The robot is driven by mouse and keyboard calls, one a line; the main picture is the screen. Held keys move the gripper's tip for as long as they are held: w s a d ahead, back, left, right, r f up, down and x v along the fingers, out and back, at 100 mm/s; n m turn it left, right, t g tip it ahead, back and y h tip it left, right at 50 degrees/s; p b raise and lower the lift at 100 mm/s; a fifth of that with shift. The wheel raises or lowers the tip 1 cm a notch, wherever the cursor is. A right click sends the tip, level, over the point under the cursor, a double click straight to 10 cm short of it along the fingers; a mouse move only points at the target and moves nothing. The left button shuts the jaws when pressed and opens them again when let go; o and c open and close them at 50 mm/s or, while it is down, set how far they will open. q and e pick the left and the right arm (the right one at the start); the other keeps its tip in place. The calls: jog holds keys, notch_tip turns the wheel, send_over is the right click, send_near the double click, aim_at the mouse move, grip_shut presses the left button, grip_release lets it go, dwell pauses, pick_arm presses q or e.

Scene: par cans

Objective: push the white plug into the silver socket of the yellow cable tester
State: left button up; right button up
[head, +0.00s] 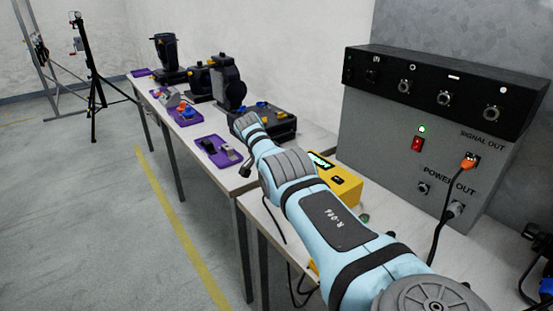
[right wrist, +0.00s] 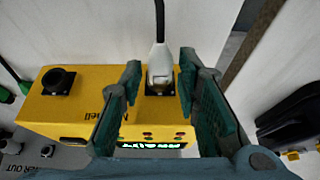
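The yellow cable tester (head: 343,185) stands on the bench beside my right arm, which hides part of it in the head view. In the right wrist view the tester (right wrist: 85,105) shows a lit green display and a round black socket (right wrist: 58,80) at its left. The white plug (right wrist: 160,62), with a black cable rising from it, stands at the silver socket (right wrist: 160,88). How deep it sits cannot be told. My right gripper (right wrist: 160,75) is open, its fingers on either side of the plug, with a visible gap on the left. My left gripper is not in view.
A large grey power box (head: 425,140) with an orange plug (head: 468,162) and cables stands behind my right arm. Purple trays (head: 215,150) and black equipment (head: 229,82) stand on the farther benches. The floor at the left is clear up to a tripod (head: 92,65).

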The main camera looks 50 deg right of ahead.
jog(key=shift+o, duration=0.6)
jog(key=shift+a+r, duration=0.1)
jog(key=shift+r, duration=0.1)
jog(key=v, duration=1.1)
jog(key=shift+a+r, duration=0.15)
jog(key=shift+r, duration=0.05)
jog(key=shift+w, duration=0.1)
